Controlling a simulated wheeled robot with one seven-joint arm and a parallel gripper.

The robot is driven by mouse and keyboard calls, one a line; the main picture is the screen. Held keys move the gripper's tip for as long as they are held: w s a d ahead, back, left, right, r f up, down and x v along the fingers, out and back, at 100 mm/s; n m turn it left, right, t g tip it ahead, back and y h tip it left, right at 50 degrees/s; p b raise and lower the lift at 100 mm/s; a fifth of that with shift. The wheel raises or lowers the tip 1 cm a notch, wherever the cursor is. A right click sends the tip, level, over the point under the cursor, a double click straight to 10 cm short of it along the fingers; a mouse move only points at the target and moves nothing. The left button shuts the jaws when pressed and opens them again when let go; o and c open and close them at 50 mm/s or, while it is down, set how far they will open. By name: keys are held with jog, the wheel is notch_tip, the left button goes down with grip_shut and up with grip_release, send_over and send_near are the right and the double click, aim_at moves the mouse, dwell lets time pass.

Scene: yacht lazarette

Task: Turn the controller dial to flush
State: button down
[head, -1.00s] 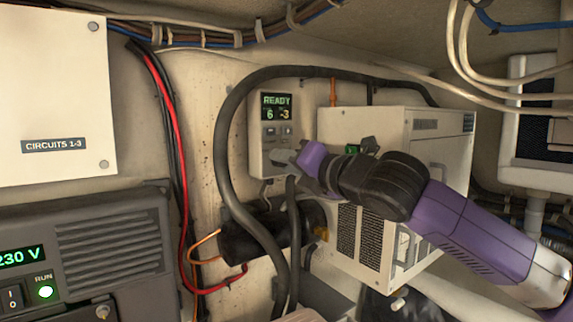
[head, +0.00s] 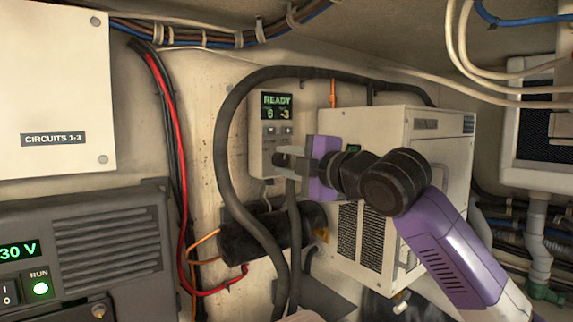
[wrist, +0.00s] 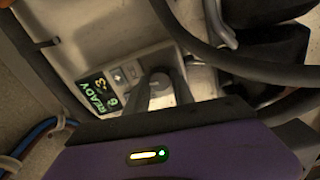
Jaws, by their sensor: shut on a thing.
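The controller (head: 257,145) is a pale grey wall box with a small display (head: 277,105) reading READY, 6 and -3, and small buttons below it. My purple gripper (head: 284,160) is at the lower part of its face, coming in from the right. In the wrist view, the gripper's dark fingers (wrist: 160,85) lie on both sides of a dark round dial (wrist: 160,77) and are shut on it. The fingers mostly hide the dial in the head view, so I cannot read its setting. The display (wrist: 97,93) also shows sideways in the wrist view.
A thick black hose (head: 222,150) arches around the controller. A white vented unit (head: 390,125) stands right behind my wrist. A dark cylinder (head: 245,238) lies below.

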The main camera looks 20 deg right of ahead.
jog(key=m, duration=0.6)
jog(key=shift+m, duration=0.3)
jog(key=m+p, duration=0.1)
jog(key=m, duration=0.4)
jog(key=shift+d+f+m, duration=0.1)
jog(key=shift+m, duration=0.2)
jog(key=c, duration=1.1)
grip_release()
jog(key=shift+b+v, duration=1.3)
jog(key=shift+v, duration=2.6)
